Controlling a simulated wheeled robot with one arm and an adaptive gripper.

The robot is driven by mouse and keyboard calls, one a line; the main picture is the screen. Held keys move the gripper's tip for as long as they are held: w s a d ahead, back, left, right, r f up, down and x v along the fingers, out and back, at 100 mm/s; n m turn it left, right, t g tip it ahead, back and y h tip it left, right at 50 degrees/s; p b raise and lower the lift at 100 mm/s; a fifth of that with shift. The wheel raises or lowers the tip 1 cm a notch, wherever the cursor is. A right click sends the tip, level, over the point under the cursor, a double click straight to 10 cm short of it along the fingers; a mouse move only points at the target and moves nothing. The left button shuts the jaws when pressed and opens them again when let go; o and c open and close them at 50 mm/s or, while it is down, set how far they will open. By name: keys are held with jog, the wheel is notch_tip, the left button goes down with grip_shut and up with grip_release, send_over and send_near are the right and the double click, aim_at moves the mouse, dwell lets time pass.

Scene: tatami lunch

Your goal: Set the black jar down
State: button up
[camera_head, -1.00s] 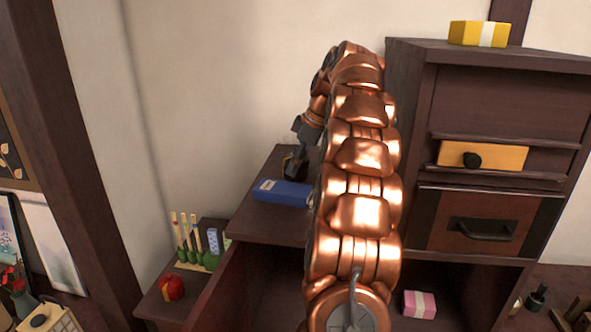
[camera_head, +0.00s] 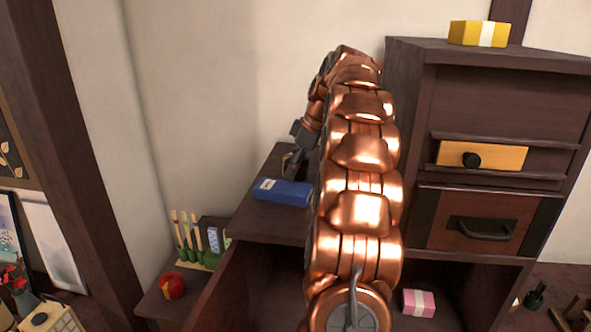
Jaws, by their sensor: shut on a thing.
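My gripper (camera_head: 292,165) is at the back of the dark shelf top, left of my copper arm. It is small and partly hidden by the arm. Its dark fingers point down close to the shelf top and are shut on a dark thing, the black jar. The jar's outline blends with the fingers, and I cannot tell whether it touches the surface. The dark wooden shelf top (camera_head: 262,224) is below and around the gripper. A blue box (camera_head: 282,192) lies just in front of the gripper.
A tall dark cabinet (camera_head: 408,75) stands right of my arm, with a yellow box (camera_head: 478,34) on top. A lower step at left holds a red object (camera_head: 172,286) and green-based sticks (camera_head: 190,240). A pink box (camera_head: 418,303) sits in the lower compartment.

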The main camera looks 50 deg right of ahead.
aim_at(288, 158)
jog(key=c, duration=0.4)
jog(key=shift+r, duration=0.1)
jog(key=shift+r+b, duration=0.55)
jog(key=shift+r, duration=1.15)
jog(key=shift+c, duration=0.2)
jog(key=shift+s+a+b, duration=0.25)
jog(key=shift+a+b, duration=0.1)
jog(key=shift+a, duration=0.5)
jog(key=shift+s+a+b, duration=0.25)
jog(key=shift+a+b, duration=0.05)
jog(key=shift+a, duration=0.5)
jog(key=s+a+b, duration=0.1)
jog(key=a, duration=0.3)
jog(key=s+a+r+b, duration=0.1)
jog(key=a, duration=0.3)
jog(key=s+a+b, duration=0.1)
jog(key=a, duration=0.3)
jog(key=shift+s+r+b, duration=0.25)
jog(key=shift+b, duration=0.05)
